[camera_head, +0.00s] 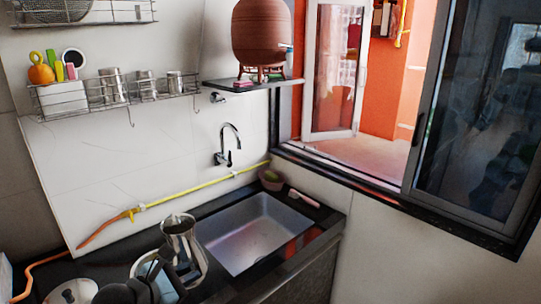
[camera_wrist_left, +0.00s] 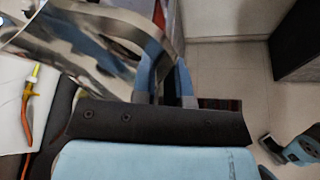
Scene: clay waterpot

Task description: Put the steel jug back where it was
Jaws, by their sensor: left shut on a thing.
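The steel jug (camera_head: 182,232) is shiny and open-topped, and shows at the near edge of the dark counter, left of the sink. My left gripper (camera_head: 168,266) is in front of it and hides part of its lower side. In the left wrist view the jug's curved metal (camera_wrist_left: 90,52) runs up to the blue fingers of my left gripper (camera_wrist_left: 165,82), which are shut on it. The jug looks nearly upright in the head view. I cannot tell whether its bottom touches the counter. My right gripper does not show.
The steel sink (camera_head: 255,232) is right of the jug. A yellow hose (camera_head: 190,194) runs along the wall behind. A clay pot (camera_head: 261,32) stands on a shelf above. A round lidded pot (camera_head: 72,292) is near left.

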